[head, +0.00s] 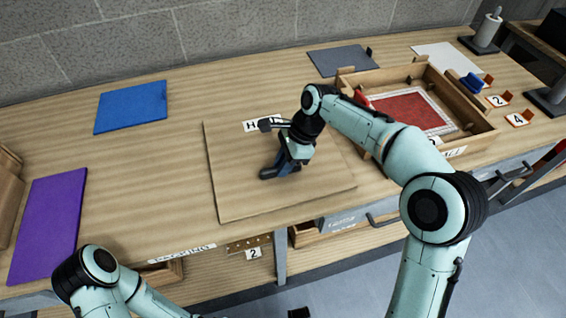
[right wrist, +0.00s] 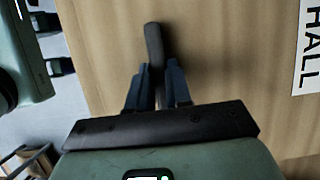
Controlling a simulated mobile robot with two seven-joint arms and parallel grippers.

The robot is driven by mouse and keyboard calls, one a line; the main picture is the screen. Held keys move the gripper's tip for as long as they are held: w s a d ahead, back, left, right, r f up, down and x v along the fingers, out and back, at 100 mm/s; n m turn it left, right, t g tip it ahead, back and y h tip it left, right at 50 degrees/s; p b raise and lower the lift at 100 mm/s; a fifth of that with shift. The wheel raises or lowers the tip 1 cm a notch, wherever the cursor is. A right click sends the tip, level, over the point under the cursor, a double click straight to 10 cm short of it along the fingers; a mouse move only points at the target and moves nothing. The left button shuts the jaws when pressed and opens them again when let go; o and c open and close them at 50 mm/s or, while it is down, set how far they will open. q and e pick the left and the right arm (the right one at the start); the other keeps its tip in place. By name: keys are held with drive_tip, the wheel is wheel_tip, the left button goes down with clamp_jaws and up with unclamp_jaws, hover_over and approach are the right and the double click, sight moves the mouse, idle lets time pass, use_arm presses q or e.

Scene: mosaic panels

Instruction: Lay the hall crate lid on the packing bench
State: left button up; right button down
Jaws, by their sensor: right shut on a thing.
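The hall crate lid (head: 235,190) is a flat, square light-wood board with a white label reading HALL, partly covered by my right gripper in the head view. It lies flat at the middle of the packing bench (head: 180,110), near the front edge; I cannot tell whether it touches the top. My right gripper (head: 284,164) is over the lid, shut on its dark handle. The right wrist view shows the blue fingers (right wrist: 158,82) either side of the handle (right wrist: 154,42), with the lid's wood (right wrist: 240,60) below. My left arm shows at bottom left; its gripper is out of frame.
A wooden crate (head: 480,140) with a red panel (head: 405,108) inside stands right of the lid. Blue (head: 130,106), purple (head: 48,225) and grey (head: 342,60) panels lie on the bench. Numbered orange holders (head: 518,118) stand at far right. Bare bench lies left of the lid.

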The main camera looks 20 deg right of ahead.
drive_tip(key=c, duration=1.1)
unclamp_jaws()
drive_tip(key=shift+o, duration=0.2)
drive_tip(key=shift+r, duration=0.1)
use_arm(q)
drive_tip(key=r+p, duration=0.1)
drive_tip(key=w+r+p, duration=0.1)
drive_tip(key=r, duration=0.1)
drive_tip(key=shift+w+p, duration=0.1)
drive_tip(key=shift+p, duration=0.3)
use_arm(e)
drive_tip(key=v, duration=1.2)
